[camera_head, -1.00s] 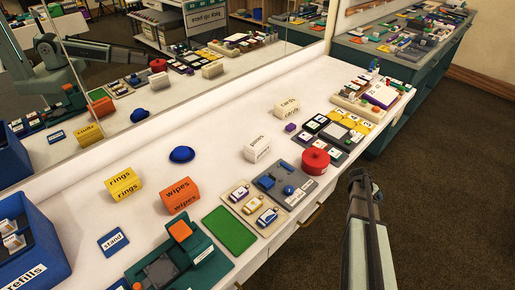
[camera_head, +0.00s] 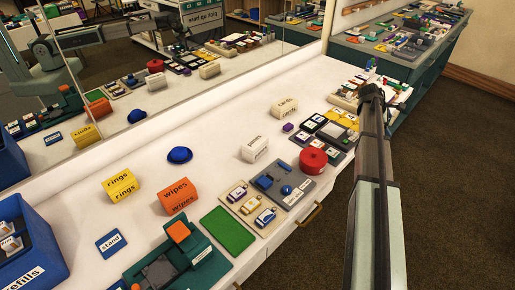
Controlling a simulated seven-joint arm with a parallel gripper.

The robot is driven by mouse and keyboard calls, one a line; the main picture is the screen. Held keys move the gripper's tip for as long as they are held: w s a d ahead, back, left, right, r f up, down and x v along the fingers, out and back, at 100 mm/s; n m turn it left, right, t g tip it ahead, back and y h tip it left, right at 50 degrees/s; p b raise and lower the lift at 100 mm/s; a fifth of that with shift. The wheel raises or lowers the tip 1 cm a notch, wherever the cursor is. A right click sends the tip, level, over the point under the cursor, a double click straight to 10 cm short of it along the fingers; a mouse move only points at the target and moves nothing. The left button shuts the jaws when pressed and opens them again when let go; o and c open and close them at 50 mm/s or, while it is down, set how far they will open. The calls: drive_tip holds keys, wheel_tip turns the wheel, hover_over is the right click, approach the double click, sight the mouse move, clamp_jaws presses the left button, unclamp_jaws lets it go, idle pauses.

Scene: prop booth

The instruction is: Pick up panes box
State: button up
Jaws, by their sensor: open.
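The panes box (camera_head: 255,149) is a white block with dark "panes" lettering on its faces. It stands upright on the white counter, right of the blue dome and left of the red round container. My gripper (camera_head: 373,92) is at the far end of my dark arm, over the counter's right end near the crowded tray. It is open, well to the right of the panes box and apart from it. Its fingers are small and hard to make out. Nothing shows between them.
A similar white cards box (camera_head: 284,107) stands behind the panes box. A blue dome (camera_head: 180,155), yellow rings box (camera_head: 120,184), orange wipes box (camera_head: 178,196) and red container (camera_head: 313,160) stand around. A mirror (camera_head: 200,70) runs along the back.

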drive_tip(key=a+n, duration=0.1)
drive_tip(key=a, duration=0.4)
drive_tip(key=w+a+r+n+y, duration=0.1)
drive_tip(key=a, duration=0.4)
drive_tip(key=w+a+n+y, duration=0.1)
drive_tip(key=a, duration=0.4)
drive_tip(key=shift+a+r+n, duration=0.3)
drive_tip(key=shift+a, duration=0.05)
drive_tip(key=s+a+r+n+y, duration=0.1)
drive_tip(key=a+r+n+y, duration=0.2)
drive_tip(key=a, duration=1.2)
wheel_tip(320, 180, up, 3)
drive_tip(key=n+g+y, duration=0.2)
drive_tip(key=n+y, duration=0.1)
drive_tip(key=n, duration=0.5)
hover_over(255, 141)
drive_tip(key=shift+w+f, duration=0.1)
drive_tip(key=shift+f, duration=6.65)
drive_tip(key=shift+c, duration=0.3)
drive_tip(key=c, duration=1.1)
drive_tip(key=shift+r, duration=0.15)
drive_tip(key=shift+c, duration=0.2)
